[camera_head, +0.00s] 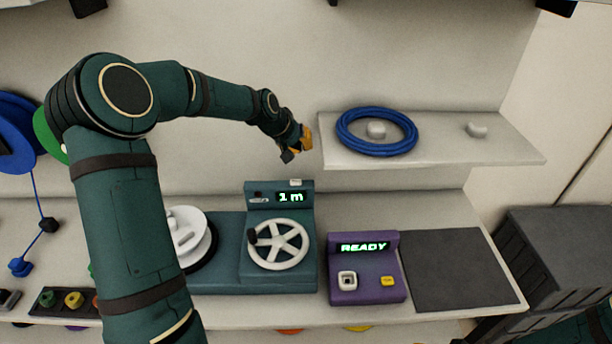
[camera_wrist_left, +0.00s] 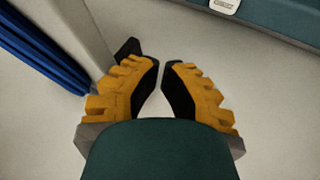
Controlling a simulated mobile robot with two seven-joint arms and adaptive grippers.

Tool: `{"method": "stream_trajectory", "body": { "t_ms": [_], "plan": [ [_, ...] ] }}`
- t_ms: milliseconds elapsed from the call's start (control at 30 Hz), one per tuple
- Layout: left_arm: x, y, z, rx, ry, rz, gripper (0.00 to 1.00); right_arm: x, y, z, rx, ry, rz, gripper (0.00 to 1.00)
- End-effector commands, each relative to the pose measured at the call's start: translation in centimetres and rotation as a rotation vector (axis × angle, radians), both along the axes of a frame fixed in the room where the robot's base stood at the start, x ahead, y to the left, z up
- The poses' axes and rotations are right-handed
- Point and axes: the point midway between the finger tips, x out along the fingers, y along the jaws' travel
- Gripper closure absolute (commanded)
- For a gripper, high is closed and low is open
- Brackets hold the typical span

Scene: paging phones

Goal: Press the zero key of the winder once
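The winder (camera_head: 226,262) is a teal machine with a white spoked handwheel (camera_head: 279,244) and a raised panel whose display (camera_head: 291,197) reads "1 m". A small white key (camera_head: 295,182) sits on top of this panel. I cannot read its label. A white key on a teal surface also shows at the top edge of the left wrist view (camera_wrist_left: 224,6). My left gripper (camera_head: 297,148) is above and behind the panel, clear of the key. In the left wrist view its orange-and-black fingers (camera_wrist_left: 161,64) come together at the tips with nothing between them. My right gripper is out of view.
A shelf (camera_head: 440,150) with a blue hose coil (camera_head: 377,150) stands close to the right of my left gripper. A purple box (camera_head: 365,287) with a "READY" display and a dark mat (camera_head: 455,270) lie right of the winder. My left arm covers part of the bench.

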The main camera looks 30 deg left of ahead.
Motion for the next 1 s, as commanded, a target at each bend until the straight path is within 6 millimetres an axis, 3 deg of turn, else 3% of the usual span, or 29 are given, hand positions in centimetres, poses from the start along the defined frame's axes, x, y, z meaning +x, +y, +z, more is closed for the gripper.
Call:
{"method": "stream_trajectory", "body": {
  "t_ms": [567,1000],
  "plan": [
    [0.0,0.0,-0.7,0.000,0.001,0.000,1.00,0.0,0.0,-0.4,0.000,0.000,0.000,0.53],
    [0.0,0.0,-5.8,-0.001,0.001,0.000,1.00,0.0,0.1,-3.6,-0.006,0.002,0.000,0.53]
  ]
}}
